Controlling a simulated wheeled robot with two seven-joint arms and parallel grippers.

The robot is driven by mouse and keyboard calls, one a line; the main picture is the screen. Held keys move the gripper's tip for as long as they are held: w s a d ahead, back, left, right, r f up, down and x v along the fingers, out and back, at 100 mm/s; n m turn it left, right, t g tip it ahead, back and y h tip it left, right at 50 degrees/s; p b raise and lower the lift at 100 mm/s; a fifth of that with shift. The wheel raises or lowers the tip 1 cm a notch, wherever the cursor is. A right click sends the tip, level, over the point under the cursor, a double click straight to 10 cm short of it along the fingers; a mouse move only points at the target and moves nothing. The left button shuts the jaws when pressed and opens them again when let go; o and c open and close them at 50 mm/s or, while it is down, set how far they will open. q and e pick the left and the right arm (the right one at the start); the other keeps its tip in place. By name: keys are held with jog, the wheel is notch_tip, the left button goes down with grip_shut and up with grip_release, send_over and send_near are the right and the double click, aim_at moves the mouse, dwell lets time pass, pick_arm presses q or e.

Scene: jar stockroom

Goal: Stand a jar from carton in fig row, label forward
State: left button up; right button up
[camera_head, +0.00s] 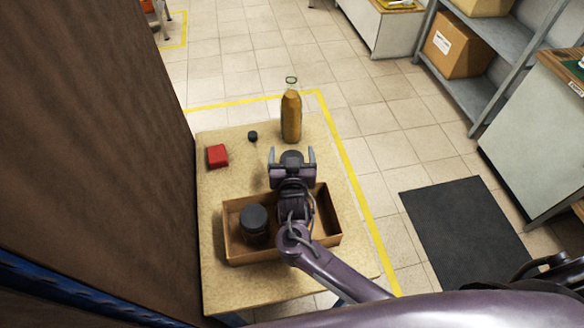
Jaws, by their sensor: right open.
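An open brown carton (232,245) stands on the tan table. A jar with a dark lid (254,218) stands upright inside its left part; its label cannot be made out. My right gripper (292,158) is open over the far edge of the carton, its fingers pointing away toward the back of the table. A dark rounded shape shows between the fingers; I cannot tell whether it is a lid or part of the gripper. My right wrist and forearm hide much of the carton's right part. No fig row is recognizable in view. My left gripper is out of view.
On the table (222,283) stand a red block (217,156), a small dark cap (253,136) and a tall amber bottle (291,118). A large brown panel (95,150) borders the left. Shelving with a cardboard box (457,48) and a dark floor mat (465,225) lie right.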

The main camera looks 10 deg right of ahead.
jog(key=shift+s, duration=0.1)
jog(key=shift+c, duration=0.2)
jog(key=c, duration=1.4)
jog(key=shift+r, duration=0.15)
jog(key=shift+c, duration=1.2)
jog(key=shift+r, duration=0.1)
